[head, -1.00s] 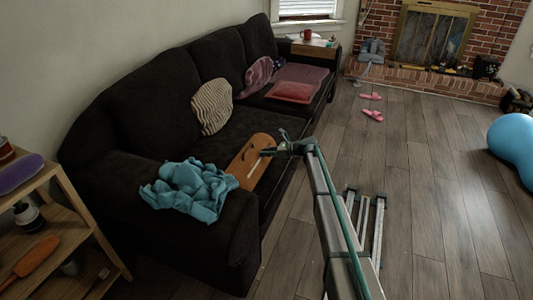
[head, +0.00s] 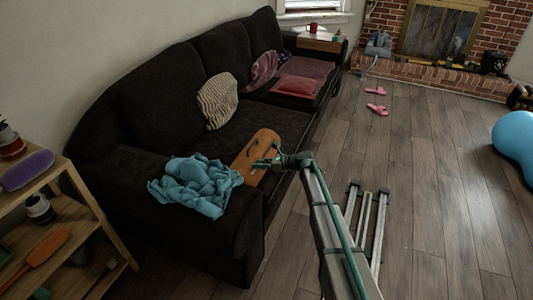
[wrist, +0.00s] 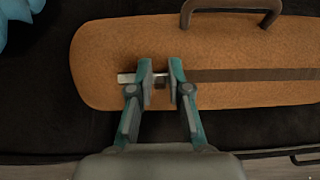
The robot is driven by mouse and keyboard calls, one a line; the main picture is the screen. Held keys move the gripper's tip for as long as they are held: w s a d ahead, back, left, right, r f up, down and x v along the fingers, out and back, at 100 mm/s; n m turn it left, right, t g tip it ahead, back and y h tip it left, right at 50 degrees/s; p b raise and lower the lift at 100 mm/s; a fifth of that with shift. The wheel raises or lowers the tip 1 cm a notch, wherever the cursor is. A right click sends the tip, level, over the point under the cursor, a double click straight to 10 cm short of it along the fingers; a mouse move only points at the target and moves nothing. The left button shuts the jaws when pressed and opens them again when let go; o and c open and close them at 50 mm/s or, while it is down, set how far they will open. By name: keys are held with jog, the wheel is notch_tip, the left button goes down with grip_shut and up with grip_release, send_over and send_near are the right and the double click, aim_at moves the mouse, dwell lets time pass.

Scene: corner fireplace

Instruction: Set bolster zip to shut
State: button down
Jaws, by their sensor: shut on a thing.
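The orange-brown bolster (head: 256,150) lies on the dark sofa seat, beside the teal blanket. In the wrist view the bolster (wrist: 250,45) fills the middle, with a dark handle (wrist: 232,8) at its top edge. A dark brown zip strip (wrist: 255,75) runs along it to the right of my gripper. A pale metallic strip (wrist: 126,78) shows to the left of the fingers. My gripper (wrist: 160,80) is over the bolster's left part, its two teal fingers closed on a small dark zip pull (wrist: 160,83). In the head view my gripper (head: 270,161) is at the bolster's near right side.
A teal blanket (head: 196,186) lies crumpled on the sofa arm. A striped cushion (head: 218,101) leans on the backrest of the sofa (head: 150,120). A wooden shelf (head: 85,225) stands at left.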

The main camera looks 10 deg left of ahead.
aim_at(249, 171)
jog(key=s, duration=0.2)
jog(key=s+a, duration=0.1)
jog(key=s, duration=0.2)
jog(key=shift+a, duration=0.2)
jog(key=shift+w, duration=0.1)
jog(key=c, duration=1.1)
grip_release()
jog(key=v, duration=1.2)
jog(key=shift+r, duration=0.1)
